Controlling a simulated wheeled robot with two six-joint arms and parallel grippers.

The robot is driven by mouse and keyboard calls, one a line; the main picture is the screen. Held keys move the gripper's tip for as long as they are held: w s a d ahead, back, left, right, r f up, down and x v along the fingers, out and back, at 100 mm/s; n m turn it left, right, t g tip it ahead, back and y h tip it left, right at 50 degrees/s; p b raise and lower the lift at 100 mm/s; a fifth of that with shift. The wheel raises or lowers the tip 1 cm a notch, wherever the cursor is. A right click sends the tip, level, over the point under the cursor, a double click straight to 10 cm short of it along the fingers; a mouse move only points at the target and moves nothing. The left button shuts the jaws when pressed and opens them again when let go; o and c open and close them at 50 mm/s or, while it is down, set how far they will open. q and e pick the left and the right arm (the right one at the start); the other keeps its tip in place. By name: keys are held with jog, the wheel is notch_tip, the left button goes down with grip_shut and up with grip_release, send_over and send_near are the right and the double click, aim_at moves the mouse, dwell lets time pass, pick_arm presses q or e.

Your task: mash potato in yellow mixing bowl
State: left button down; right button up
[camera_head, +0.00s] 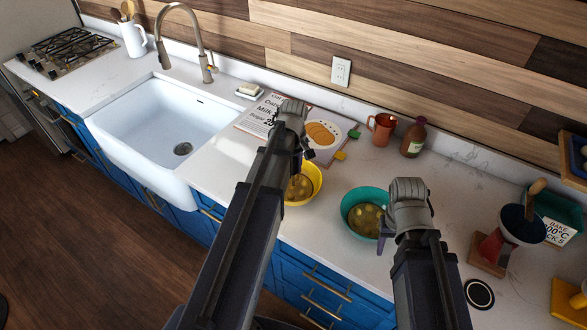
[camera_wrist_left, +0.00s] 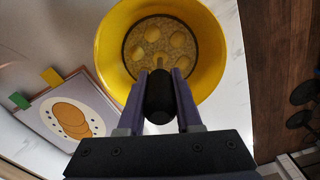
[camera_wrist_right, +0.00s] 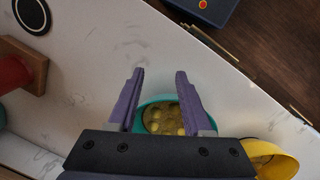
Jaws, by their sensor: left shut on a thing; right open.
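The yellow mixing bowl (camera_head: 317,180) stands on the white counter and also fills the top of the left wrist view (camera_wrist_left: 232,70). Pale yellow potato pieces (camera_wrist_left: 157,24) lie in brownish mash inside it. My left gripper (camera_wrist_left: 161,82) is shut on a dark rounded handle (camera_wrist_left: 160,103), held upright over the bowl's near side. The handle's lower end is hidden, so I cannot tell what tool it is. My right gripper (camera_wrist_right: 160,75) is open and empty, above and beside the teal bowl (camera_head: 352,206), which holds similar potato pieces.
A recipe book (camera_head: 328,131) lies behind the yellow bowl. An orange mug (camera_head: 381,128) and a brown bottle (camera_head: 414,138) stand at the back. The white sink (camera_head: 160,120) is left. Some counter between is clear.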

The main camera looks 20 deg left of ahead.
pick_arm(q)
jog(key=shift+f+b, duration=0.75)
jog(key=shift+b, duration=0.05)
dwell(0.9)
jog(key=shift+s, duration=0.1)
dwell(0.9)
jog(key=shift+r+p, duration=0.4)
notch_tip(320, 180, up, 3)
jog(key=p, duration=0.3)
jog(key=shift+r, duration=0.15)
jog(key=shift+f, duration=0.25)
jog(key=shift+f+b, duration=1.05)
jog(key=shift+b, duration=0.1)
jog(key=shift+f+b, duration=0.75)
